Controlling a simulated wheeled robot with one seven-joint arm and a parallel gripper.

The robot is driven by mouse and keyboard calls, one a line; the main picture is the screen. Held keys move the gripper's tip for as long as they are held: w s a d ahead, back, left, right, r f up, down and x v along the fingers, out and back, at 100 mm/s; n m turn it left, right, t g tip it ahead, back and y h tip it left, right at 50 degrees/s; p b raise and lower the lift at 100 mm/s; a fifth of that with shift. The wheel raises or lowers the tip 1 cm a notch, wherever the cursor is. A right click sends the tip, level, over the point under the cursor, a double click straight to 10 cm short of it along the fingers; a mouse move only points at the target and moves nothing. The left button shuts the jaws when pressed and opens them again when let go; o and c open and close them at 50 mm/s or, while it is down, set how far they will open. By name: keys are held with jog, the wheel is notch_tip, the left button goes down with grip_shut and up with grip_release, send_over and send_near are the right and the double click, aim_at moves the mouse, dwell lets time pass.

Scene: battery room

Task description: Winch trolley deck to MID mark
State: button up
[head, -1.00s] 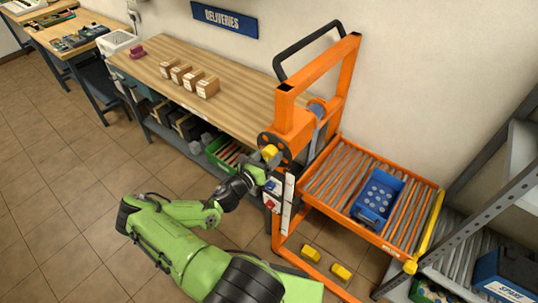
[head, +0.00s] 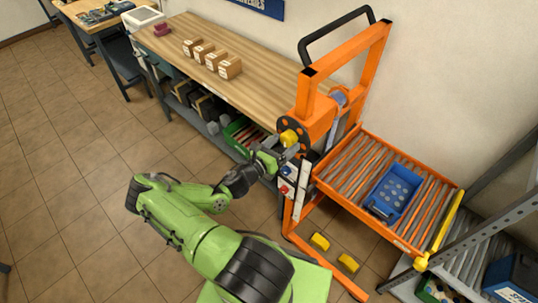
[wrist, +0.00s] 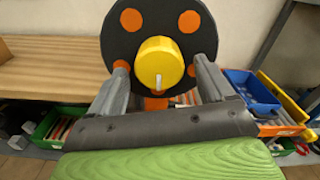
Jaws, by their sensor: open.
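The orange trolley (head: 345,75) stands at the right end of the bench, its roller deck (head: 345,168) low and holding a blue tray (head: 383,211) of round pale items. A black winch disc (head: 294,121) with orange spots carries a yellow knob (head: 289,137). The disc (wrist: 131,48) and knob (wrist: 158,62) face me in the wrist view. My gripper (head: 279,149) is open, its fingers (wrist: 163,78) on either side of the knob in that picture; contact cannot be told. A white strip (head: 301,190) on the post has blue and red marks beside it; its lettering is unreadable.
The wooden bench (head: 255,96) at left holds several small boxes (head: 230,67). A green crate (head: 243,137) sits below it. A grey rack (head: 480,207) stands close at right. Yellow blocks (head: 319,242) lie by the trolley's base. Floor at left is clear.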

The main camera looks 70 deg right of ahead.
jog(key=b+v, duration=0.1)
jog(key=v, duration=1.2)
jog(key=shift+w+a+b, duration=0.15)
jog(key=shift+a+b, duration=0.15)
jog(key=shift+b, duration=0.05)
jog(key=shift+f, duration=0.1)
jog(key=s+d+m+b, duration=0.1)
jog(key=s+d+b, duration=0.1)
jog(key=d+b, duration=0.1)
jog(key=s+d+m+b, duration=0.2)
jog(key=d+b, duration=0.2)
jog(key=d, duration=0.2)
jog(key=s+d+m+b, duration=0.2)
jog(key=d+b, duration=0.1)
jog(key=d, duration=0.2)
jog(key=shift+d+r+b, duration=0.1)
jog(key=shift+r+b, duration=0.15)
jog(key=shift+b, duration=0.05)
jog(key=shift+w, duration=0.1)
jog(key=c, duration=1)
